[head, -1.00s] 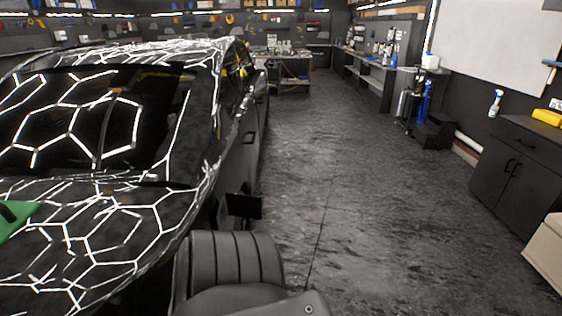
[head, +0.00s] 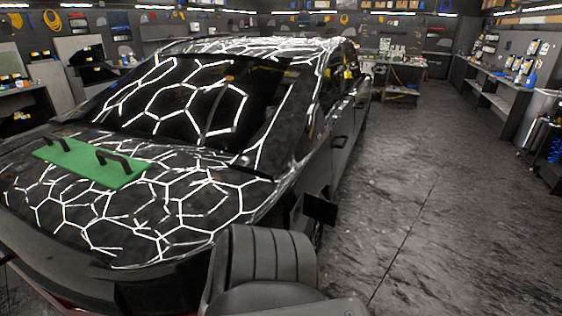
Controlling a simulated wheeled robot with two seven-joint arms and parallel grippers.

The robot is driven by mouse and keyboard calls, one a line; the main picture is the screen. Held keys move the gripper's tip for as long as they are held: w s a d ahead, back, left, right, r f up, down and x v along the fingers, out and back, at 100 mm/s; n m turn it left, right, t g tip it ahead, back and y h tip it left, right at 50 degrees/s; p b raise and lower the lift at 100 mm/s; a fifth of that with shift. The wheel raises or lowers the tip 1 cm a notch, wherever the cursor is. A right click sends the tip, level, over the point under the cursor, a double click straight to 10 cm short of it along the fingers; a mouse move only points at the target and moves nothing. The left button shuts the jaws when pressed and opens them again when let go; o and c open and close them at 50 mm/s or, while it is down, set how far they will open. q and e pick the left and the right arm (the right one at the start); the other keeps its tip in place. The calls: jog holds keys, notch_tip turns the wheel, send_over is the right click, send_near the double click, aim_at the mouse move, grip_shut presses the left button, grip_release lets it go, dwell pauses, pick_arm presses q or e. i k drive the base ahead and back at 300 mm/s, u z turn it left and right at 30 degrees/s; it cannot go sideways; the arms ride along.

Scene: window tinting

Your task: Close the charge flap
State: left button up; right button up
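The charge flap (head: 320,208) is a small black square panel. It stands out from the side of the dark car (head: 165,255), near the rear corner, and looks open. The area just left of it on the car body is dark, so details of the charge port are hard to make out. A rounded grey arm part of mine (head: 268,262) fills the bottom middle, in front of and below the flap, and hides some of the car's side. Neither gripper shows in the head view.
The dark floor (head: 440,220) right of the car is clear. A workbench (head: 398,72) stands beyond the car, and shelving (head: 490,85) runs along the right wall.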

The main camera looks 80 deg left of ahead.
aim_at(325, 212)
jog(key=u, duration=1.25)
jog(key=i, duration=3.35)
jog(key=u, duration=2.9)
jog(key=i, duration=0.45)
jog(key=u, duration=1.25)
